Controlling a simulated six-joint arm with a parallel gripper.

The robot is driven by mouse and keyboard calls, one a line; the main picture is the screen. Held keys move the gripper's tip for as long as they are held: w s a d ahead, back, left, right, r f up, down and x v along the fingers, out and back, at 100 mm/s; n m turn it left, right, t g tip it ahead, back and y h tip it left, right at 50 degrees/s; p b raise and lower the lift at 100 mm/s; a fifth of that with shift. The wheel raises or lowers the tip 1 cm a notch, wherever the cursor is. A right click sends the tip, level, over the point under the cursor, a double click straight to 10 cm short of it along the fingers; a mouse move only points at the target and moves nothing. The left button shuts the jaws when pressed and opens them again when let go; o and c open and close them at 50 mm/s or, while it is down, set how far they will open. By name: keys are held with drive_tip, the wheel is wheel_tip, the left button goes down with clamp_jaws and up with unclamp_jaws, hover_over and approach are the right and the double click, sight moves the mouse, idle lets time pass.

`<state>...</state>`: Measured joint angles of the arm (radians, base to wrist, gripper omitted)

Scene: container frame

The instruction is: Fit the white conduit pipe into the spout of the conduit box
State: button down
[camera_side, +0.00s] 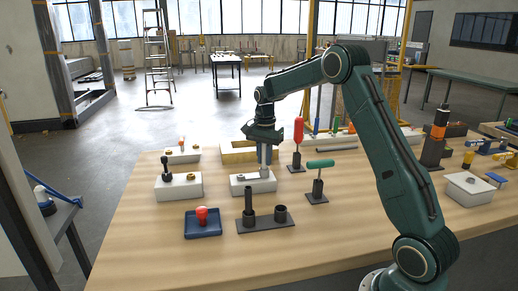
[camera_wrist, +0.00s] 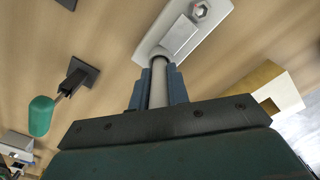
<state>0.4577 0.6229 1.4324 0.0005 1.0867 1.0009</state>
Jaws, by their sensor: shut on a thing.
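My gripper (camera_side: 264,152) points down over the white conduit box (camera_side: 255,185) near the middle of the table. In the wrist view my gripper (camera_wrist: 158,82) has its two blue fingers shut on the pale conduit pipe (camera_wrist: 158,90), one on each side. The box also shows in the wrist view (camera_wrist: 170,45), with a raised grey block and a metal hex fitting. The pipe's far end meets the box at the block's near edge. I cannot tell whether it is inside the spout or only against it.
A black stand with two cylinders (camera_side: 265,222) and a blue tray with a red knob (camera_side: 203,228) stand in front. A green-handled tool (camera_side: 318,178) stands to the right, a white box with a black lever (camera_side: 178,188) to the left. The table's front left is bare.

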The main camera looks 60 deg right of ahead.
drive_tip(key=shift+f, duration=0.4)
idle(0.5)
drive_tip(key=c, duration=1.3)
unclamp_jaws()
drive_tip(key=shift+o, duration=0.2)
drive_tip(key=shift+r, duration=0.2)
wheel_tip(320, 180, up, 14)
drive_tip(key=shift+f, duration=0.25)
wheel_tip(320, 180, up, 6)
idle(0.5)
